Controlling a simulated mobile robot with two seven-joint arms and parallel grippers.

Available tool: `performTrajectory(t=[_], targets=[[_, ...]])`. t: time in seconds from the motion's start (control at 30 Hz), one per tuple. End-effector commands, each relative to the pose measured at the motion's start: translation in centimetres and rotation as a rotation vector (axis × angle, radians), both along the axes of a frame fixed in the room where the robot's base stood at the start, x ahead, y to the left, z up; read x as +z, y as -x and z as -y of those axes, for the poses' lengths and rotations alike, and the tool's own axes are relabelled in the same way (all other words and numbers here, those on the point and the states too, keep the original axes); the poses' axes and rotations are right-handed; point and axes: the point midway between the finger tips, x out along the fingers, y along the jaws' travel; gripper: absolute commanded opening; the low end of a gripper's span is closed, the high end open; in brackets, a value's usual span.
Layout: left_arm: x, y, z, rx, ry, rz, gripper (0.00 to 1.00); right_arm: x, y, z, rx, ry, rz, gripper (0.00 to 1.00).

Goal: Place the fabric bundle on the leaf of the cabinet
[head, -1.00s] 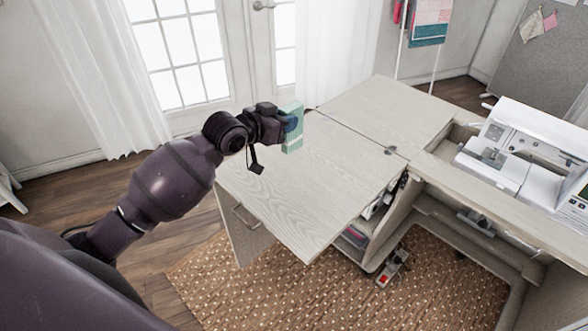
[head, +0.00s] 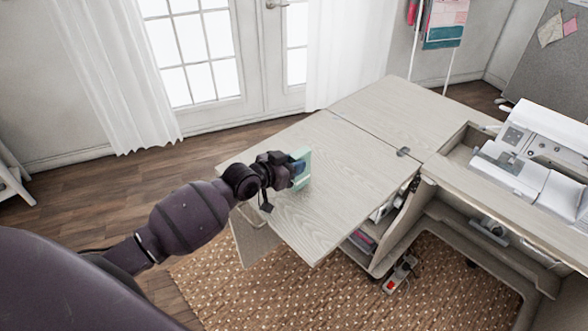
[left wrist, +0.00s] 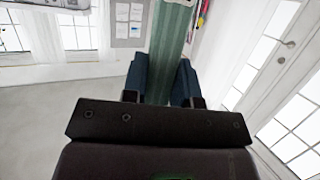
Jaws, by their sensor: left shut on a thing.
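The fabric bundle (head: 301,166) is a small pale green block in the head view. My left gripper (head: 290,170) is shut on it and holds it at the left part of the cabinet's wood-grain leaf (head: 335,190). I cannot tell whether the bundle touches the leaf or hangs just above it. In the left wrist view the green striped bundle (left wrist: 172,35) stands between the two blue fingers of my left gripper (left wrist: 160,82). My right gripper is not in view.
A white sewing machine (head: 545,155) sits in the cabinet at the right. A hinge (head: 403,152) joins the leaf to the cabinet top (head: 410,110). The leaf is otherwise bare. A patterned rug (head: 330,290) lies below. A rack with hanging cloths (head: 446,22) stands behind.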

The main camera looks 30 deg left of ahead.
Motion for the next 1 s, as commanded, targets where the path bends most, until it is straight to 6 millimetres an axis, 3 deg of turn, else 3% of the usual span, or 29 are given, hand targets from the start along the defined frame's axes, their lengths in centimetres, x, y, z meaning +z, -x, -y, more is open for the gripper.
performTrajectory(t=[0.1,0.5,0.53,0.67,1.0], targets=[[-1.67,0.03,0.00,0.001,0.001,-0.003,0.00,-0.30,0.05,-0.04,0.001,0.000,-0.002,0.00],[-1.95,-0.01,-0.03,0.001,0.000,0.000,0.00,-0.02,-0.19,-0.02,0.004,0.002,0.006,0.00],[-1.88,-0.01,-0.03,0.001,0.000,0.000,0.31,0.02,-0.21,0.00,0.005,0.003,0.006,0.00],[-1.84,-0.01,-0.03,0.001,0.000,0.000,0.51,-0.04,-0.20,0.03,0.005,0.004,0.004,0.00],[-1.47,-0.01,-0.02,0.001,0.000,0.001,0.52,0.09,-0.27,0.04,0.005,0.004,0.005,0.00]])
